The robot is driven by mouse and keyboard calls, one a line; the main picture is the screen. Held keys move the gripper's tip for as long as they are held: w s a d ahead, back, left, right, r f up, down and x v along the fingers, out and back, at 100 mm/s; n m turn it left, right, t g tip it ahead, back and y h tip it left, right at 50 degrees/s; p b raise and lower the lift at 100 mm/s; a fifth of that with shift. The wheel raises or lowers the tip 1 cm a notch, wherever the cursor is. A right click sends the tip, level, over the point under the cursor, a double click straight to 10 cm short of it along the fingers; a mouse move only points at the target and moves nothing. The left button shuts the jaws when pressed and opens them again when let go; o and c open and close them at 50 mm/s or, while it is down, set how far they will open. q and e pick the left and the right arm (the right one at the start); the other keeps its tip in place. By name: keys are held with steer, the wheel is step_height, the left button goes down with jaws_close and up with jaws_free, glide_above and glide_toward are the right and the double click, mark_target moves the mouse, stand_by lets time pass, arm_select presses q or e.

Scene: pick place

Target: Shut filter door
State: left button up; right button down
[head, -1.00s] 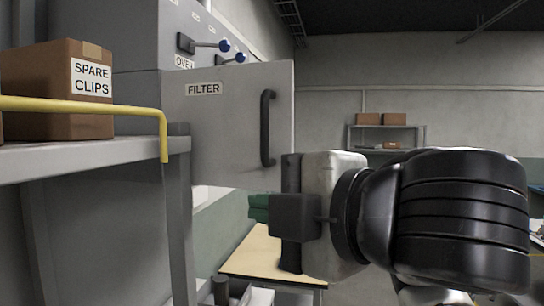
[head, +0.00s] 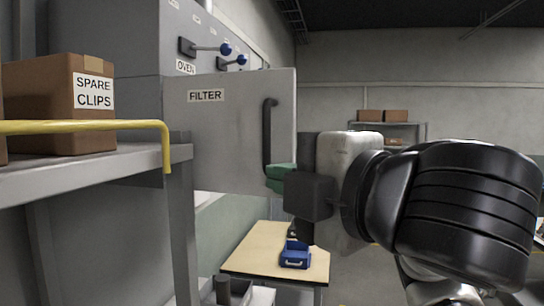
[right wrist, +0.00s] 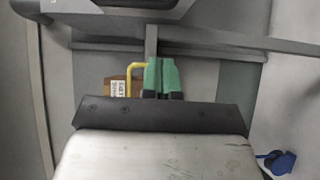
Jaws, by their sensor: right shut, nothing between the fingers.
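The filter door (head: 225,135) is a flat grey panel labelled FILTER. It stands open, swung out from the grey cabinet, with its face toward me. Its dark vertical bar handle (head: 267,140) is near the right edge. My right gripper (head: 278,178) has green fingertips, which are shut and empty. They overlap the lower end of the handle in the head view; I cannot tell whether they touch it. The shut green fingers also show in the right wrist view (right wrist: 162,77). My left gripper is out of view.
A shelf (head: 95,165) with a yellow rail (head: 90,127) and a SPARE CLIPS box (head: 60,105) stands at left. Blue-knobbed levers (head: 224,49) are above the door. A table (head: 250,254) below holds a blue item (head: 295,258). Boxes sit on a far shelf (head: 400,130).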

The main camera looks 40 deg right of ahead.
steer(key=w+d+p, duration=0.2)
steer(key=w+p, duration=0.2)
steer(key=w, duration=0.2)
steer(key=shift+d, duration=0.35)
steer(key=shift+d, duration=0.15)
